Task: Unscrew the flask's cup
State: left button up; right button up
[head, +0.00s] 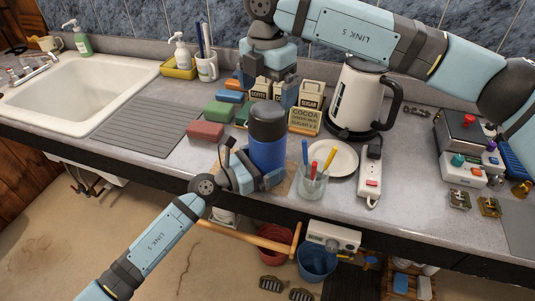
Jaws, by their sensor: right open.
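The flask (267,155) has a blue body and stands upright near the counter's front edge. Its dark grey cup (268,122) sits on top of the body. My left gripper (268,177) is shut on the lower part of the blue body, one finger crossing its front; the other finger is largely hidden. My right gripper (268,95) points down from above, at the top of the cup in the picture. Its fingers are spread and hold nothing. Whether they reach down past the cup's rim is hard to tell.
A glass with coloured pens (312,184) and a white plate (340,158) stand close right of the flask. Tins, including a cocoa tin (304,121), and a kettle (356,98) stand behind. Coloured blocks (205,131) lie left. The drainboard (140,125) is clear.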

aim_at(268, 109)
pick_arm(q)
jog(key=c, duration=1.4)
jog(key=shift+o, duration=0.2)
pick_arm(e)
jog(key=m, duration=0.8)
jog(key=shift+f+m, duration=0.1)
jog(key=shift+m, duration=0.3)
notch_tip(268, 109, down, 8)
jog(key=shift+r, duration=0.1)
